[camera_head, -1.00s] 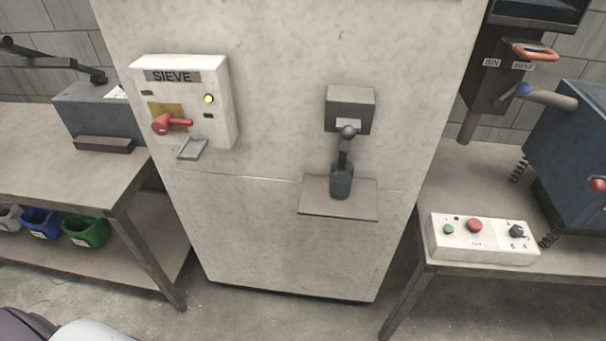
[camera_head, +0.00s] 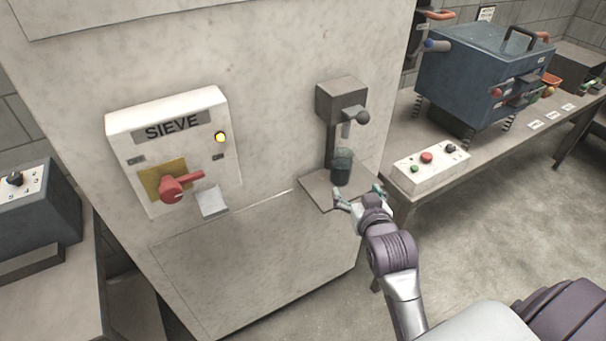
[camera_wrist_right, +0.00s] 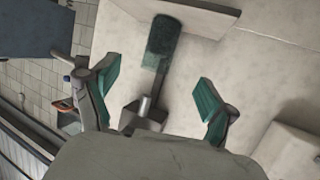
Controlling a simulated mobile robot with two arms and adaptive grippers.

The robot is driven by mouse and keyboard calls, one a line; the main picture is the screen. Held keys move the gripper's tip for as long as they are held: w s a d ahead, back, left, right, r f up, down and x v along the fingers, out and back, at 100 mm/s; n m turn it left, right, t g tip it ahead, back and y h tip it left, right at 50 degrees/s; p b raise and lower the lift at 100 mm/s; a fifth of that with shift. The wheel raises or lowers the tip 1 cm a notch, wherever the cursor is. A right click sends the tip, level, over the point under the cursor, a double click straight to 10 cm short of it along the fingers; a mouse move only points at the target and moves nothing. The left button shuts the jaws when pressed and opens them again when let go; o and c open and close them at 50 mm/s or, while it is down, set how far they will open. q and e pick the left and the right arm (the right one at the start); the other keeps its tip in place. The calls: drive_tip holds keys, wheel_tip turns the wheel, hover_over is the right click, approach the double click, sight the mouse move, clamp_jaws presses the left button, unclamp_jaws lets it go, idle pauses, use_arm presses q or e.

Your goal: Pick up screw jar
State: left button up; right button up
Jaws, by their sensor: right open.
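The screw jar (camera_head: 342,167) is a dark, see-through cylinder. It stands on a small shelf (camera_head: 316,188) on the front of the pale machine, below a grey dispenser head (camera_head: 341,98). My right gripper (camera_head: 362,191) is open and empty, just in front of the shelf and to the lower right of the jar. In the right wrist view the jar (camera_wrist_right: 162,42) shows beyond the gap between the open fingers (camera_wrist_right: 158,92), apart from them. My left gripper is not in view.
A white box marked SIEVE (camera_head: 174,150) with a red handle is on the machine's face, left of the shelf. A white button box (camera_head: 430,166) and a blue machine (camera_head: 482,78) stand on the right table. Open floor lies at lower right.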

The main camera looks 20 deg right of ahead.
sight(344, 169)
drive_tip(key=x, duration=0.5)
drive_tip(key=r+p+x, duration=0.1)
drive_tip(key=x, duration=0.1)
drive_tip(key=shift+w+d+f, duration=0.15)
drive_tip(key=shift+w+d, duration=0.2)
drive_tip(key=shift+w+f, duration=0.15)
drive_tip(key=shift+w, duration=0.7)
drive_tip(key=p+x, duration=0.1)
drive_tip(key=x, duration=0.2)
drive_tip(key=shift+w, duration=0.4)
drive_tip(key=shift+w+f, duration=0.15)
drive_tip(key=shift+w, duration=0.25)
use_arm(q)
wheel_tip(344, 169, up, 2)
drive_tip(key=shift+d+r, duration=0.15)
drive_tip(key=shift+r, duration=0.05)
use_arm(e)
drive_tip(key=shift+s, duration=0.1)
